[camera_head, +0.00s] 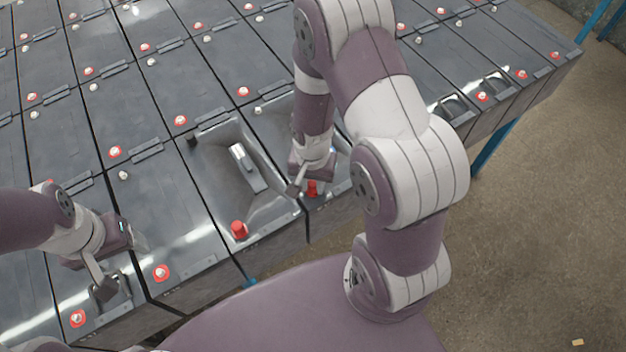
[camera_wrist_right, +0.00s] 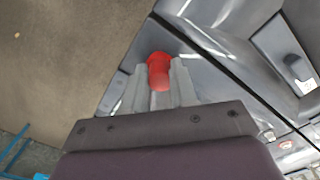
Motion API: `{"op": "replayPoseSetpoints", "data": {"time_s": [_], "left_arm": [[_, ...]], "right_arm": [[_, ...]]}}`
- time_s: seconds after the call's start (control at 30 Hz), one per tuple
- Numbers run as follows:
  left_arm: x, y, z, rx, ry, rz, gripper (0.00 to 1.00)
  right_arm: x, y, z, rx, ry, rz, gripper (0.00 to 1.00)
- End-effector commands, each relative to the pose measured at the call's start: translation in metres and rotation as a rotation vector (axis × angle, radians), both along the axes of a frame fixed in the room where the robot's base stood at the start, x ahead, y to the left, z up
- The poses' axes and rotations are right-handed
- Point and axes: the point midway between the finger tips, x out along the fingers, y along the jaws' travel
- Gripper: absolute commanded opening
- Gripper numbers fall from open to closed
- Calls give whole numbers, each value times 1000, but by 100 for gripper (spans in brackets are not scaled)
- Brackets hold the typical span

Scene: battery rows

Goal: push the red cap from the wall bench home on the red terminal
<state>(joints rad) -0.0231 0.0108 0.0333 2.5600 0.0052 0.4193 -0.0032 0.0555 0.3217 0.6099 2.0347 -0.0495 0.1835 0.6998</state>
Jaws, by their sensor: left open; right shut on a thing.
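My right gripper (camera_head: 305,188) is shut on a red cap (camera_head: 312,189), low over the near end of a grey battery. In the right wrist view the red cap (camera_wrist_right: 158,72) sits between the two fingertips of the gripper (camera_wrist_right: 158,88). The red terminal under it is hidden, and I cannot tell how far down the cap sits. Another red cap (camera_head: 239,230) stands upright on the near corner of the neighbouring battery to the left. My left gripper (camera_head: 104,286) is open and empty, low over a battery at the lower left.
Rows of grey batteries with red-ringed and pale terminals fill the table. The neighbouring battery has a recessed top with a pale metal piece (camera_head: 243,160) in it. My right arm covers part of the rows. Bare floor (camera_head: 530,220) lies to the right.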

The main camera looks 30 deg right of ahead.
Motion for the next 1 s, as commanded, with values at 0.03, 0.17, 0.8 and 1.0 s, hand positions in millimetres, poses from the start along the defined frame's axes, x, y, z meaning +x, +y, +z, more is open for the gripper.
{"op": "replayPoseSetpoints", "data": {"time_s": [0.03, 0.17, 0.8, 1.0], "left_arm": [[0, 0, -1, 0, 0, 0, 71], [0, 0, -2, 0, 0, 0, 71], [0, 0, -2, 0, 0, 0, 71], [0, 0, -2, 0, 0, 0, 71]], "right_arm": [[0, 0, -1, 0, 0, 0, 0], [0, 0, -3, 1, 1, 0, 0], [0, 0, -3, 1, 1, 0, 63], [0, 0, -3, 0, 0, 0, 82]]}}
